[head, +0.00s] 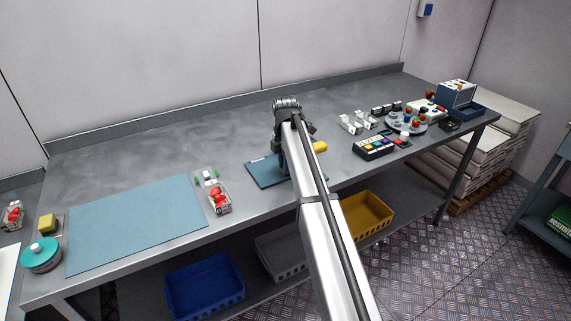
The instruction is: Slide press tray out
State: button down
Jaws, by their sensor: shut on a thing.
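A blue flat plate (262,174), which looks like the press tray or base, lies on the metal table at mid-front. Blue upright parts and a yellow handle or knob (320,147) show just right of my arm, probably the press. My arm reaches over them from the front and hides much of the press. My gripper (282,152) points down at the press beside the blue plate. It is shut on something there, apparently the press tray. Its fingertips and the grip itself are hidden behind my arm, so how far the tray is out cannot be told.
A dark box with coloured buttons (374,147), a round berry plate (406,124) and a blue machine (457,94) stand to the right. Bins sit below. The table behind the press is clear.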

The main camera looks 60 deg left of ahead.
jog(key=shift+s, duration=0.1)
jog(key=s, duration=0.9)
jog(key=shift+s, duration=0.15)
jog(key=c, duration=1.3)
grip_release()
jog(key=shift+s, duration=0.1)
jog(key=shift+o, duration=1.4)
notch_tip(320, 180, up, 14)
jog(key=shift+f, duration=0.1)
